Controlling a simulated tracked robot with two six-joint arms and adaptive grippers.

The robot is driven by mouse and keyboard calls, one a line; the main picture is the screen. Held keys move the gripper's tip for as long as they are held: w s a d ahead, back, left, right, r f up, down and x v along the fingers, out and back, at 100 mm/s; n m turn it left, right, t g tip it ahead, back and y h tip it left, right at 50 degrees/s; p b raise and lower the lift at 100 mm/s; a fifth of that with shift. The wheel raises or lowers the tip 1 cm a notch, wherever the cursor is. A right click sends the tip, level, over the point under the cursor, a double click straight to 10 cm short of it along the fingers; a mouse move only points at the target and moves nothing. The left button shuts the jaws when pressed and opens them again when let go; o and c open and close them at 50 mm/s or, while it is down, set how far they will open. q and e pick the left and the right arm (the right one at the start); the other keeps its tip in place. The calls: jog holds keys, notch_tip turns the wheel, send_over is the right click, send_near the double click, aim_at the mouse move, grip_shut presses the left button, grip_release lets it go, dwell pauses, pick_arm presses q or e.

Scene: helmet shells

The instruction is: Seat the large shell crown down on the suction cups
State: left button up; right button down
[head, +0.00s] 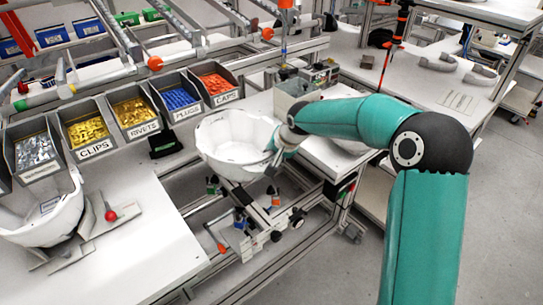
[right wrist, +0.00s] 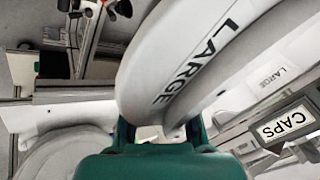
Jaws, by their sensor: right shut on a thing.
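The large white shell (head: 232,150) hangs like a bowl, opening up and crown down, over the gap between the benches in the head view. My right gripper (head: 274,156) is shut on its right rim. In the right wrist view the fingers (right wrist: 158,132) grip the shell's edge, and the shell wall (right wrist: 190,60) bears the word LARGE. Dark cup-like parts, seemingly the suction cups (head: 240,218), sit on a metal frame below the shell. The shell appears above and apart from them; the exact gap is unclear. My left gripper is not in view.
Another white shell (head: 42,222) rests on the left bench near a red knob (head: 111,216). Parts bins (head: 137,112) line the back of that bench. A pale round piece (head: 350,146) lies on the right bench, partly behind my arm. Bare floor (head: 320,270) shows at front.

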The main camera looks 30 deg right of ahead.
notch_tip(320, 180, down, 11)
jog(key=b, duration=1)
jog(key=shift+f, duration=0.15)
jog(key=shift+w, duration=0.1)
jog(key=c, duration=0.9)
grip_release()
jog(key=shift+f, duration=0.1)
jog(key=v, duration=1.2)
jog(key=shift+a, duration=0.1)
